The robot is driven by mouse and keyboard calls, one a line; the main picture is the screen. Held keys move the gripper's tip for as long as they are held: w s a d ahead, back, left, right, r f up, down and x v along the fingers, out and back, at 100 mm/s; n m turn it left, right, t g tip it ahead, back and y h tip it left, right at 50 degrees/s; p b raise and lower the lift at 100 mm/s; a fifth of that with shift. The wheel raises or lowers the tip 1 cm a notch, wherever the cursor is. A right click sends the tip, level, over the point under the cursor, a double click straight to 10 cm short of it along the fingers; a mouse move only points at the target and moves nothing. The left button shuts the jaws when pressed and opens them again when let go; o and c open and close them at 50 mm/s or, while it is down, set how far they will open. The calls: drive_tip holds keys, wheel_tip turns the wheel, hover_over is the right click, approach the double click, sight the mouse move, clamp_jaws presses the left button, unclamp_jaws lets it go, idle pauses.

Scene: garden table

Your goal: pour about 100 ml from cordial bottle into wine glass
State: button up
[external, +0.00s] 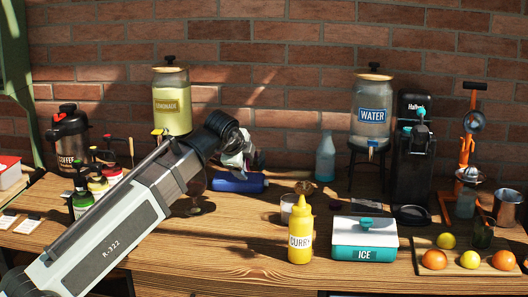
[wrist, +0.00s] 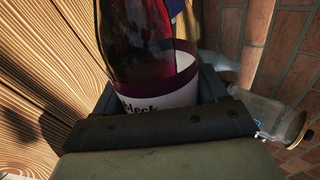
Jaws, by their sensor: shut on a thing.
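My gripper (external: 232,148) is shut on the cordial bottle (wrist: 150,45) and holds it above the table. The bottle has dark red contents and a white label, seen close up in the wrist view between the jaws (wrist: 155,88). The table lies to the left and the wall to the right there, so the bottle looks strongly tilted. Its mouth is out of that view. In the external view the bottle is mostly hidden by my gripper. The wine glass (external: 196,186) stands on the table just below and left of my gripper, partly covered by my arm.
A blue bottle (external: 236,183) lies right of the glass. A yellow curry bottle (external: 300,235) and ice box (external: 364,240) stand nearer the front. Lemonade (external: 172,103) and water (external: 371,110) dispensers stand behind.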

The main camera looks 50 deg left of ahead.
drive_tip(key=shift+r, duration=0.3)
idle(0.8)
wheel_tip(320, 180, down, 5)
drive_tip(key=m+g+y, duration=0.1)
drive_tip(key=y, duration=0.1)
drive_tip(key=shift+d+m+g+y, duration=0.1)
drive_tip(key=shift+m+g+y, duration=0.3)
idle(2.0)
